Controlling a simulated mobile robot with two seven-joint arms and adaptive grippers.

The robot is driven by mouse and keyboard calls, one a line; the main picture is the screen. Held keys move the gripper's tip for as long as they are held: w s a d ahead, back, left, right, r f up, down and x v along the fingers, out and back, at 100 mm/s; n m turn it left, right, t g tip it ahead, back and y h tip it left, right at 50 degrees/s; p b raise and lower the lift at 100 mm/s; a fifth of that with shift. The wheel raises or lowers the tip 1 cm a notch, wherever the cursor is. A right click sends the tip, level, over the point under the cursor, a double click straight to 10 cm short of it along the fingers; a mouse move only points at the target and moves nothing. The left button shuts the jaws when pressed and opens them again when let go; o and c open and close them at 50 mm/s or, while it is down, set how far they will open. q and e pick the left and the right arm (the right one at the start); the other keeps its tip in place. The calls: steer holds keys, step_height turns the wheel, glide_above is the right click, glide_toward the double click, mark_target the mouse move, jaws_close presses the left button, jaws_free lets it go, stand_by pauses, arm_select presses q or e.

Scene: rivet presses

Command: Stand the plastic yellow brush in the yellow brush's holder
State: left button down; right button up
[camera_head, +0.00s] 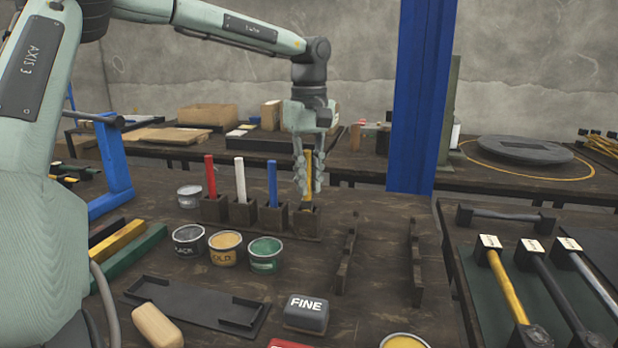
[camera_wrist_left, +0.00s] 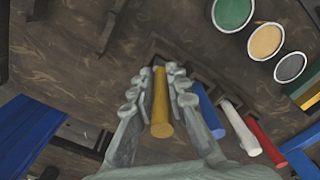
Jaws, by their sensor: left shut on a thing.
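The yellow brush (camera_head: 308,172) stands upright at the rightmost dark holder (camera_head: 306,222) of a row. My left gripper (camera_head: 308,178) points down and is shut on the yellow brush, with its fingers on either side of the handle. In the left wrist view the brush (camera_wrist_left: 161,104) lies between the two fingers (camera_wrist_left: 158,92). Its lower end is hidden by the holder and fingers, so I cannot tell how deep it sits. My right gripper is not in view.
Red (camera_head: 210,176), white (camera_head: 240,180) and blue (camera_head: 272,183) brushes stand in holders to the left. Paint cans (camera_head: 225,248) stand in front. Two dark rails (camera_head: 346,255) lie to the right. A blue post (camera_head: 420,100) rises behind. Hammers (camera_head: 505,285) lie far right.

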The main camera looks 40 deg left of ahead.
mark_target(309, 151)
arm_select(q)
steer(key=shift+f+b, duration=0.6)
steer(key=shift+f, duration=0.75)
steer(key=c, duration=1.4)
jaws_free()
step_height(309, 151, up, 12)
